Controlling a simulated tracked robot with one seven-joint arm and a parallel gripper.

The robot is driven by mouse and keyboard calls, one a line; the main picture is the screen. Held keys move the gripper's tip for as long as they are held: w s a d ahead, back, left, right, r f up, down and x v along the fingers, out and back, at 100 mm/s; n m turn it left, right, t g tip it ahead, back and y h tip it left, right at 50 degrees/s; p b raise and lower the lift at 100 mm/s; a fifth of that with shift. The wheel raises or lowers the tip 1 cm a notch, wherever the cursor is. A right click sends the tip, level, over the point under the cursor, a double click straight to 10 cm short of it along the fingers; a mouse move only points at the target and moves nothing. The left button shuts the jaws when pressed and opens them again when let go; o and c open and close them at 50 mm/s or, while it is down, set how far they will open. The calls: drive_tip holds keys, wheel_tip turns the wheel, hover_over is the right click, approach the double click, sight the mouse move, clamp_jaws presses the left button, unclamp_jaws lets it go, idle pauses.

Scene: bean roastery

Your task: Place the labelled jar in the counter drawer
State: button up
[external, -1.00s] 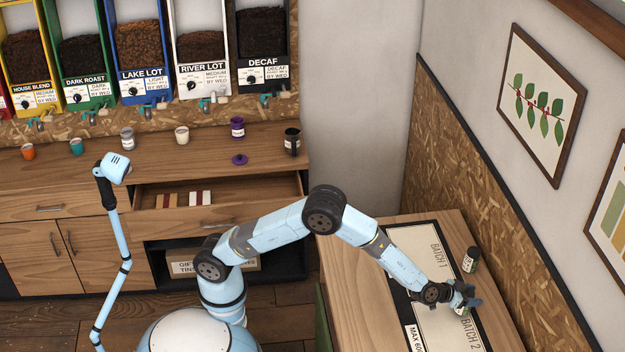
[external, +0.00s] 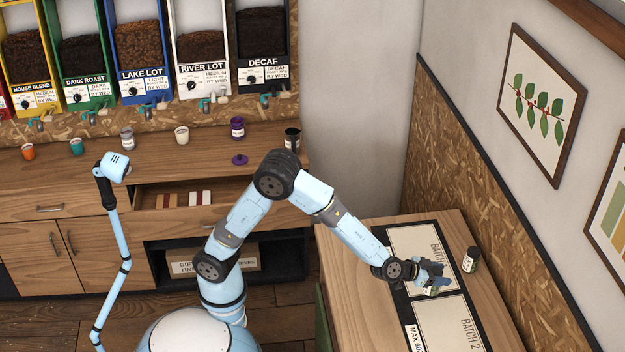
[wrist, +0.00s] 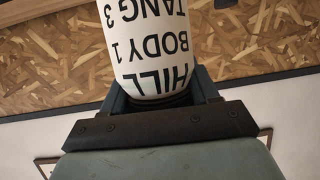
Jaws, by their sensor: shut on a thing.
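My gripper (external: 436,280) is shut on the labelled jar (external: 432,291) over the side table. In the wrist view the jar's white label (wrist: 152,50) fills the top middle, upside down, reading HILL, BODY 1, TANG 3. The counter drawer (external: 170,222) stands open under the wooden counter, far to the left of my gripper. Several small red, brown and pale packets (external: 200,198) lie in it, with bare floor at its right. My arm passes in front of its right part.
A second dark jar (external: 470,260) with a label stands on the table, right of my gripper. The batch mat (external: 452,325) lies below.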

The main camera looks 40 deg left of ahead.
drive_tip(key=shift+s+a+r, duration=0.15)
drive_tip(key=shift+a, duration=0.05)
